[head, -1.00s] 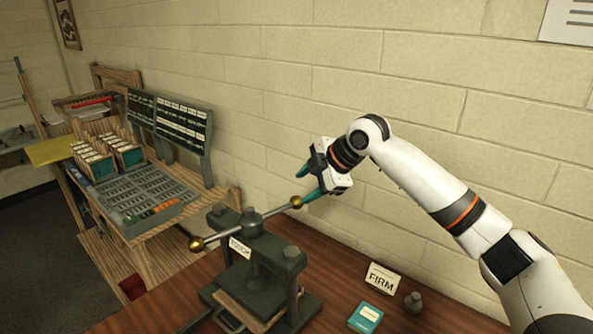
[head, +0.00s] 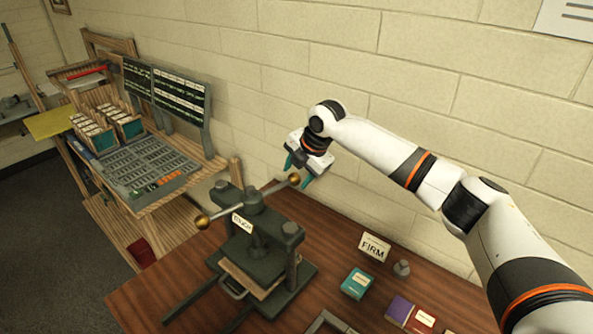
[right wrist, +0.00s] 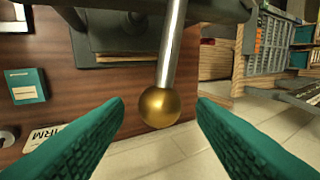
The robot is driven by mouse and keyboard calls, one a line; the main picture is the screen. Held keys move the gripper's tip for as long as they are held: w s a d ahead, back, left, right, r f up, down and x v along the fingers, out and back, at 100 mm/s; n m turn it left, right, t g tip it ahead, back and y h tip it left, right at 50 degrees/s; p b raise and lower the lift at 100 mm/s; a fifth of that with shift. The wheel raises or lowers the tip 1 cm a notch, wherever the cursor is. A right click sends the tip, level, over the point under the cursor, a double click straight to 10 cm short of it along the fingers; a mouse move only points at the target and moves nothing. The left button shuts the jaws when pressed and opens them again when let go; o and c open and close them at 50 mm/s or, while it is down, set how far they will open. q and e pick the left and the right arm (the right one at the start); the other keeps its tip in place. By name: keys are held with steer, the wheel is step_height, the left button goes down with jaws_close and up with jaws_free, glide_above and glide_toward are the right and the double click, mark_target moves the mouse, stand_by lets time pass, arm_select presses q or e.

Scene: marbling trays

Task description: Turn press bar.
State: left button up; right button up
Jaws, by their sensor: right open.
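The press (head: 262,255) is a dark metal frame on the brown table. Its press bar (head: 275,189) is a steel rod across the top, with a brass ball at each end. The far right ball (head: 294,180) is close to my right gripper (head: 299,174), which has teal fingers and comes from above. In the right wrist view, the rod (right wrist: 174,45) and its brass ball (right wrist: 160,107) lie between the open fingers (right wrist: 160,103), with gaps on both sides. A label on the press is too small to read surely. My left gripper is not in view.
A "FIRM" card (head: 374,247), a grey weight (head: 402,268), a teal box (head: 357,283) and purple and red boxes (head: 424,319) are on the table to the right. A block wall (head: 450,110) rises behind. A wooden type cabinet (head: 150,165) stands at left.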

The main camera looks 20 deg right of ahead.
steer(key=shift+x, duration=0.75)
jaws_close()
steer(key=shift+w+a+r+n, duration=0.1)
steer(key=shift+w+a+n, duration=0.1)
steer(key=shift+w+n, duration=0.25)
steer(key=shift+w+a+n+g+y+b, duration=0.2)
steer(key=shift+w+a+n+y+b, duration=0.05)
steer(key=shift+w+n, duration=0.35)
steer(key=shift+w+a+n+g+y+b, duration=0.2)
steer(key=shift+w+a+n+y, duration=0.05)
steer(key=shift+w+n, duration=0.35)
jaws_free()
